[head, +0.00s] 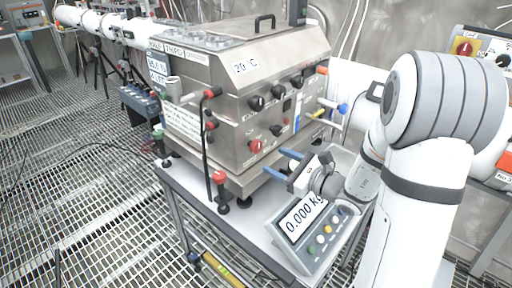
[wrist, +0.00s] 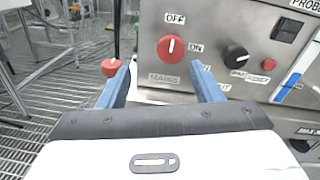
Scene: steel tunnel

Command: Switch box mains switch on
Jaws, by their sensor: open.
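The steel switch box (head: 235,100) stands on a small table. Its mains switch is a red round knob (wrist: 171,47) with a white pointer line, with OFF above it, ON to its right and a MAINS label below. The pointer stands near vertical, toward OFF. The red knob also shows low on the box front in the head view (head: 255,146). My gripper (wrist: 163,80) has blue fingers, open and empty. In the wrist view the knob lies beyond and between the fingertips, apart from them. In the head view the blue fingers (head: 282,164) are just below and right of the knob.
A black knob (wrist: 235,56) and a small red button (wrist: 270,64) sit right of the mains switch. A red-topped post (wrist: 110,67) is near the left finger. A scale (head: 308,226) reading 0.000 kg stands at the table's front. Coloured levers (head: 334,106) stick out at the box's right.

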